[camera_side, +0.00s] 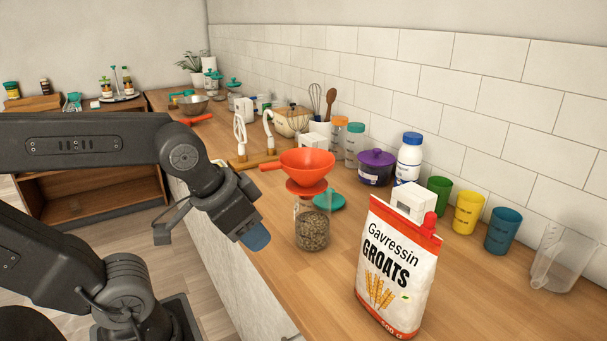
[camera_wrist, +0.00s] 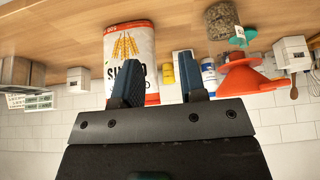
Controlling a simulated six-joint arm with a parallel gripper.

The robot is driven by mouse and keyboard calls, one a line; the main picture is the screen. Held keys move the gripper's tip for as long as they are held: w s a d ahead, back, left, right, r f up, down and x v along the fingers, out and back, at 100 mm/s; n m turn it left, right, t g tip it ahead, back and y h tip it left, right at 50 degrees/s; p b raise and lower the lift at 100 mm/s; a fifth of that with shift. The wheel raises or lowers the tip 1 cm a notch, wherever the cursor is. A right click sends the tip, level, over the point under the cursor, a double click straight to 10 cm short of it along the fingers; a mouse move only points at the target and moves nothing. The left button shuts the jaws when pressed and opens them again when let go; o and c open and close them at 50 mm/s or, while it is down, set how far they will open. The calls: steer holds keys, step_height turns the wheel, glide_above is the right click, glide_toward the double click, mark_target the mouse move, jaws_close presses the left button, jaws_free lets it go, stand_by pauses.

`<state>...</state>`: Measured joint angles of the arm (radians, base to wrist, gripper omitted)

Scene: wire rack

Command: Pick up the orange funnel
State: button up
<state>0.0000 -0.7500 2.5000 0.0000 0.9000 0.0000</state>
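The orange funnel (camera_side: 307,165) sits upright on the mouth of a clear jar (camera_side: 312,228) of grain on the counter, its handle pointing left. It also shows upside down at the right of the wrist view (camera_wrist: 240,78). My gripper (camera_side: 257,240) is left of the jar, lower than the funnel and apart from both. In the wrist view my gripper (camera_wrist: 158,62) has its two blue fingers spread, with nothing held between them. The funnel's spout is partly hidden by the jar's rim.
A groats bag (camera_side: 395,270) stands right of the jar, near the front edge. A teal lid (camera_side: 330,199) lies behind the jar. A purple pot (camera_side: 376,167), a white bottle (camera_side: 409,158) and coloured cups (camera_side: 468,212) stand along the tiled wall. Counter left of the jar is clear.

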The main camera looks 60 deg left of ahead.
steer(key=shift+c, duration=0.3)
steer(key=n+t+y, duration=0.1)
steer(key=n+y, duration=0.1)
steer(key=n, duration=1.9)
glide_toward(292, 171)
steer(key=shift+x, duration=5.4)
steer(key=shift+a, duration=0.2)
steer(key=shift+c, duration=0.5)
jaws_close()
